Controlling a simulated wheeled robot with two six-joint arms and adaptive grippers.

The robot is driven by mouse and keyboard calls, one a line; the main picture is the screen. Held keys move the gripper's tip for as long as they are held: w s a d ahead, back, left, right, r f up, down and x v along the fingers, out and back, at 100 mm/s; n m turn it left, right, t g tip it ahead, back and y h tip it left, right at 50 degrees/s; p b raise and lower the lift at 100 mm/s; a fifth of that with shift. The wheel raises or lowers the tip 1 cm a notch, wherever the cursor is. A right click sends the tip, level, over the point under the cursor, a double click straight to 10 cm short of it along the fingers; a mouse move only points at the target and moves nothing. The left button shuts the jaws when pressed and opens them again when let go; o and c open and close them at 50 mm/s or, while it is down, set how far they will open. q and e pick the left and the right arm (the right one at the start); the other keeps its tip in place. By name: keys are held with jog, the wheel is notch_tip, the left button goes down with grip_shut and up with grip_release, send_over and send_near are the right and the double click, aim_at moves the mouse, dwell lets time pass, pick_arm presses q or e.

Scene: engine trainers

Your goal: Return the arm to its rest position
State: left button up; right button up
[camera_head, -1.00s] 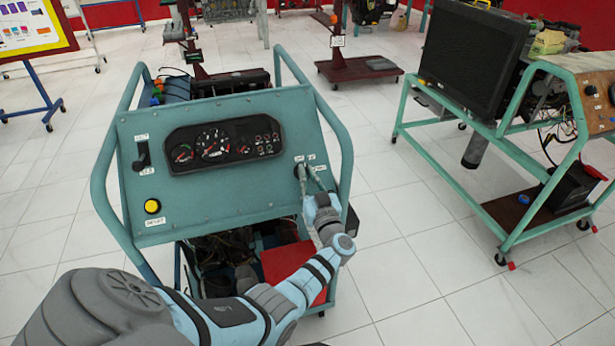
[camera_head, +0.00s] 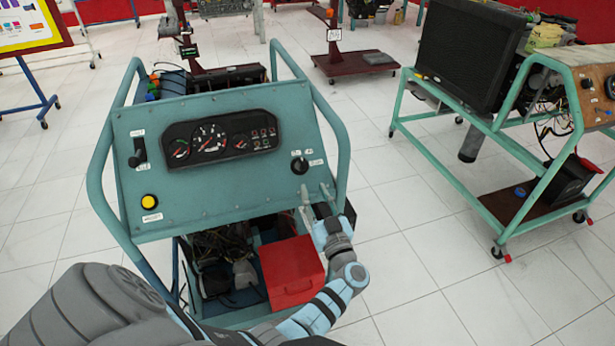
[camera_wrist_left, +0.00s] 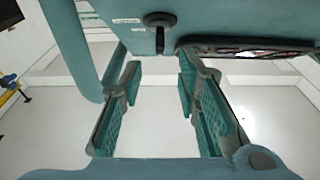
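My left arm bends across the lower part of the head view. My right gripper is not in view.
The panel carries a gauge cluster (camera_head: 220,137), a yellow button (camera_head: 149,201) and a black lever (camera_head: 138,151). A red box (camera_head: 291,270) sits low in the trainer, close to my arm. Another trainer (camera_head: 500,135) stands right. Tiled floor between them is clear.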

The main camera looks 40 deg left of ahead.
pick_arm(q)
jog(key=shift+v, duration=1.75)
